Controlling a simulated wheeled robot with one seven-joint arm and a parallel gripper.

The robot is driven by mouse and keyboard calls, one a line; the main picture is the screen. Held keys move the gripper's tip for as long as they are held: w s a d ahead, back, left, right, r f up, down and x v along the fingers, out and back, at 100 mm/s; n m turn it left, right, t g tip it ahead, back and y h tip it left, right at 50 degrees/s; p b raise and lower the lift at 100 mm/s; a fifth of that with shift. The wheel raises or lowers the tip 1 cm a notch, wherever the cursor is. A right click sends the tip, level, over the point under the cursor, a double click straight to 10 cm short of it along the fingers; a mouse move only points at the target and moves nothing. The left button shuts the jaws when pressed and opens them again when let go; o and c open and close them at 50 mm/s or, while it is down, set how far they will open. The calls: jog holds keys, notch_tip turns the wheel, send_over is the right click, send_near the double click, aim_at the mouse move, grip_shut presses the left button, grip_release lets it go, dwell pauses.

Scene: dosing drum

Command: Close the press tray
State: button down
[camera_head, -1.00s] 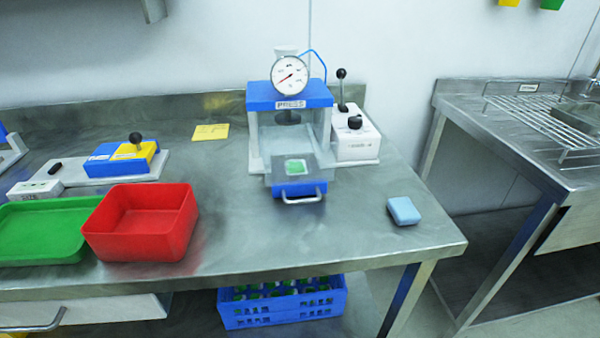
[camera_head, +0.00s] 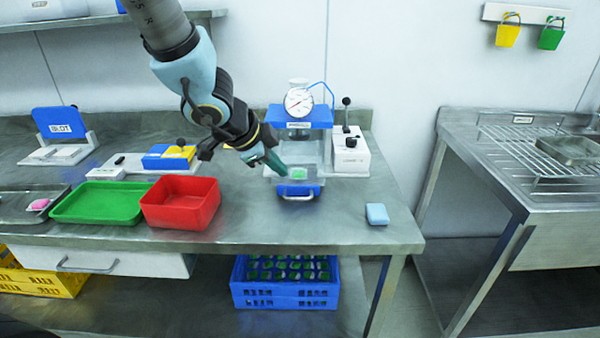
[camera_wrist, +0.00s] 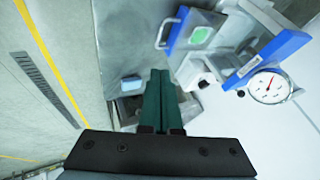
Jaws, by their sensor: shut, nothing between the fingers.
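The press (camera_head: 299,118) stands at the back right of the bench, with a blue top, a round dial and a label. Its tray (camera_head: 298,190) is pulled out at the front and shows a blue front and a metal handle. A green piece (camera_head: 299,174) lies in the tray. My gripper (camera_head: 277,168) is shut and empty, just left of the tray in the head view; I cannot tell whether it touches. In the wrist view its green fingers (camera_wrist: 159,95) are together, and the tray's blue front (camera_wrist: 174,30) shows beyond them.
A white lever box (camera_head: 349,155) stands right of the press. A light blue block (camera_head: 377,214) lies at the front right. A red bin (camera_head: 180,204) and a green tray (camera_head: 97,204) lie to the left. Bare bench lies in front of the press.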

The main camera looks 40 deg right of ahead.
jog(key=b, duration=0.4)
send_near(303, 182)
jog(key=s+f, duration=0.2)
jog(key=f, duration=0.1)
jog(key=s+f, duration=0.1)
jog(key=shift+d+f, duration=0.15)
jog(key=shift+d, duration=0.1)
jog(key=w+p, duration=0.1)
jog(key=w+d+r+p, duration=0.1)
jog(key=shift+w+d+p, duration=0.15)
jog(key=shift+p, duration=0.2)
jog(key=shift+w+d+f+p, duration=0.3)
jog(key=shift+w+d, duration=0.2)
jog(key=shift+w, duration=0.1)
